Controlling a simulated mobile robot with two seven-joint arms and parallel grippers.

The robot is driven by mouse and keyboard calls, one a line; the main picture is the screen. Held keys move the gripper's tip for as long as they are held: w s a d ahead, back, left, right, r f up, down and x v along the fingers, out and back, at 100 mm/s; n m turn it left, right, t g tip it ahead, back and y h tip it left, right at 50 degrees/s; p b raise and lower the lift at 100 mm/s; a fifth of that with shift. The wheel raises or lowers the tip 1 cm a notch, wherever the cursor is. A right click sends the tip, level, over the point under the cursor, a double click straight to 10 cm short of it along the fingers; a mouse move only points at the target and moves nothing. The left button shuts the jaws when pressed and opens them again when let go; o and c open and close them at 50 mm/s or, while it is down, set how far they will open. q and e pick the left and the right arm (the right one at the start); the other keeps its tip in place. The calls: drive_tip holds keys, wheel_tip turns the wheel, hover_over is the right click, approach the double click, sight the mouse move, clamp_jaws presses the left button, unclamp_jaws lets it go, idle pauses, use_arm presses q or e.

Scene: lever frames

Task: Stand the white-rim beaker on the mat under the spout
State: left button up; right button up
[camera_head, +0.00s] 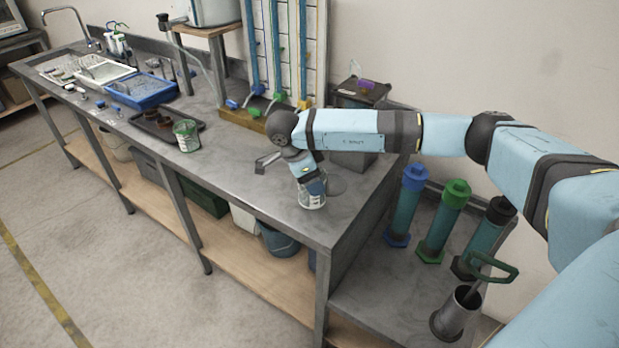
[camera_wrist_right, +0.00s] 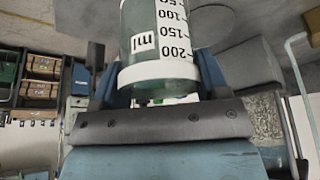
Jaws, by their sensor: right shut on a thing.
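The white-rim beaker (camera_head: 312,200) is clear, with black volume marks. It is upright over the bench's front right part; I cannot tell whether its base touches the top. My right gripper (camera_head: 311,183) is shut on it from above. In the right wrist view its white rim (camera_wrist_right: 160,75) lies between my two fingers. I cannot make out for sure which part is the spout. My left gripper is not in view.
A green-rim beaker (camera_head: 187,136) stands beside a black tray (camera_head: 190,119). A blue tray (camera_head: 142,90) lies farther left. A wooden-based rack of tubes (camera_head: 240,119) stands behind. Blue, green and black-capped cylinders (camera_head: 443,222) stand on the lower right surface. The bench's middle front is clear.

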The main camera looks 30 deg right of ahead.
drive_tip(key=shift+w+d+f, duration=0.1)
drive_tip(key=shift+d+f, duration=0.2)
drive_tip(key=shift+f, duration=0.3)
drive_tip(key=shift+w+d+b, duration=0.15)
drive_tip(key=shift+d+b, duration=0.15)
drive_tip(key=shift+b, duration=0.05)
drive_tip(key=shift+w+d+b, duration=0.2)
drive_tip(key=shift+w+d, duration=0.05)
drive_tip(key=shift+d, duration=0.35)
drive_tip(key=shift+w+d+b, duration=0.15)
drive_tip(key=shift+w+d, duration=0.05)
drive_tip(key=shift+d, duration=0.35)
drive_tip(key=shift+w+d+f+b, duration=0.1)
drive_tip(key=shift+w+d+b, duration=0.2)
drive_tip(key=shift+d, duration=0.55)
drive_tip(key=shift+w+d+r+b, duration=0.15)
drive_tip(key=shift+w+d, duration=0.25)
drive_tip(key=shift+d, duration=0.45)
drive_tip(key=shift+w+d+f+b, duration=0.2)
drive_tip(key=shift+w+d, duration=0.15)
drive_tip(key=shift+d, duration=0.5)
drive_tip(key=shift+f, duration=0.3)
drive_tip(key=o, duration=1)
